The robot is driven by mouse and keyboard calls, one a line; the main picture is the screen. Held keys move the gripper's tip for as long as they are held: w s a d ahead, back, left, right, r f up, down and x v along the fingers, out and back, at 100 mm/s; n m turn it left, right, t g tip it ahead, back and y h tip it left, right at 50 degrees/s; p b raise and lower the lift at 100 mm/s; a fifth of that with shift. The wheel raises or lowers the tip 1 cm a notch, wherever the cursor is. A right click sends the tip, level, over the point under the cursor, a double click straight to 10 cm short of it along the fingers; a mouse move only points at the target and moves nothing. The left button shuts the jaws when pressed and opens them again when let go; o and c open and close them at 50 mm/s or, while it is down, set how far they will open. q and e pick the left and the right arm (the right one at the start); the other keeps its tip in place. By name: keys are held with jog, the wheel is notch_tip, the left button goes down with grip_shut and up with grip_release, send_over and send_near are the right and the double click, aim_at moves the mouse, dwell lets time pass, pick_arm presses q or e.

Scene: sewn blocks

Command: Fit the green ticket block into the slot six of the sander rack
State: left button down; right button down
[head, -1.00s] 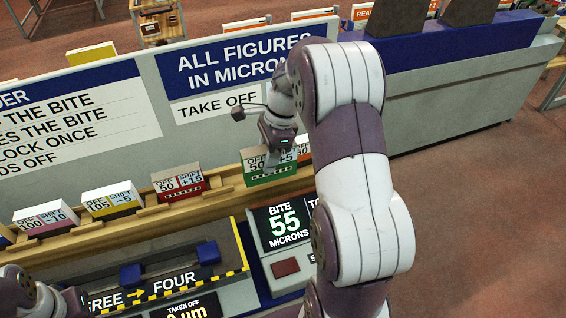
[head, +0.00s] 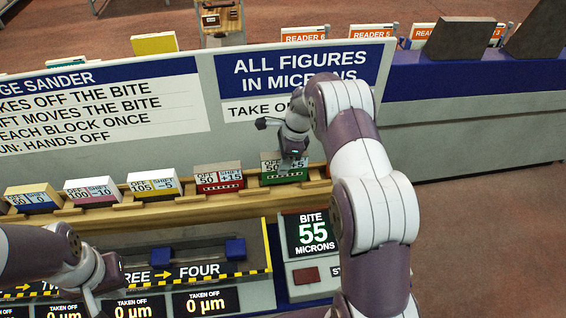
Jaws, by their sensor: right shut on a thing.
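The green ticket block (head: 284,175) has a white face reading OFF 50, SHIFT +15. It sits upright at the wooden sander rack (head: 150,213), towards its right end. My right gripper (head: 291,162) reaches down from above and is shut on the top of the green block. The block's lower edge is at the rack rail; I cannot tell whether it is seated in a slot. My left gripper (head: 95,300) is at the lower left, over the machine front and away from the blocks; its fingers are too unclear to judge.
A red block (head: 219,178) stands just left of the green one, with a yellow block (head: 153,184), a pink block (head: 93,190) and a blue block (head: 32,197) further left. A sign board (head: 300,75) rises behind the rack. A BITE display (head: 311,232) stands in front.

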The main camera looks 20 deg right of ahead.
jog(key=shift+f+p, duration=0.3)
jog(key=shift+f, duration=0.4)
jog(key=shift+w+d+f, duration=0.1)
jog(key=shift+f, duration=0.3)
jog(key=shift+f, duration=0.1)
jog(key=c, duration=0.7)
grip_release()
